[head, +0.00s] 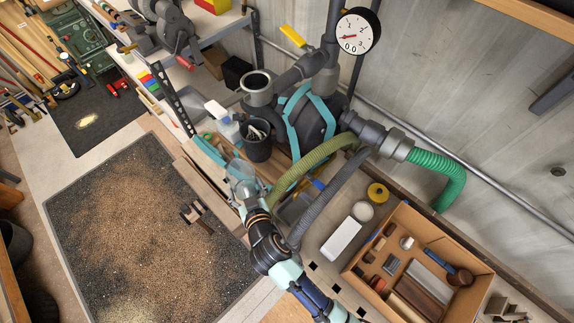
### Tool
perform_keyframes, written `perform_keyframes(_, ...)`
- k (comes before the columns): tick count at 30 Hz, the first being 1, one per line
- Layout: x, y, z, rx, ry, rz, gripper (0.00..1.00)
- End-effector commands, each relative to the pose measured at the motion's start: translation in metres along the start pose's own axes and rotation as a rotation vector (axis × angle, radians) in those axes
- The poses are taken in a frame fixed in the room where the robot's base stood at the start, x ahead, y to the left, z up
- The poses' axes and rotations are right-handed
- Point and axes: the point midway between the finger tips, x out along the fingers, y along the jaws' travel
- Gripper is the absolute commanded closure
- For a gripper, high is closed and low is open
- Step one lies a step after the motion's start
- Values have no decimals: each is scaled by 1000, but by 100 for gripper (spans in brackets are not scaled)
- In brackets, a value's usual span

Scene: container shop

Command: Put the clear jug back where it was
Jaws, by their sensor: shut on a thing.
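The clear jug (241,170) is a see-through vessel with a faint bluish tint, near the middle of the head view. My gripper (246,192) is at the end of my arm, just below the jug in the picture, and is shut on it. The fingers are small and partly lost against the jug, so the exact grip is hard to see. The jug is over or beside the wooden bench edge, in front of a dark cup (257,148). Whether it touches the surface below cannot be told.
Pipes and a green ribbed hose (310,168) stand close right of the jug. A white bottle (221,118) is behind it. A cardboard box of tools (483,275) is at lower right. A dark mat with brown grains (75,225) lies left, with a small dark object (196,214) on it.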

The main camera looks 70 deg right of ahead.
Motion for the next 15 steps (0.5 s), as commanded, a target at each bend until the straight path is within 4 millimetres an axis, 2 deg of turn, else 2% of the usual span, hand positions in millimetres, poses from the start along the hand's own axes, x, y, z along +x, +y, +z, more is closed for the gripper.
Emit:
perform_keyframes(1,4,14,-5,3,-2,7,66)
perform_keyframes(9,30,85,-16,6,1,8,66)
perform_keyframes(15,47,126,-21,4,3,4,66)
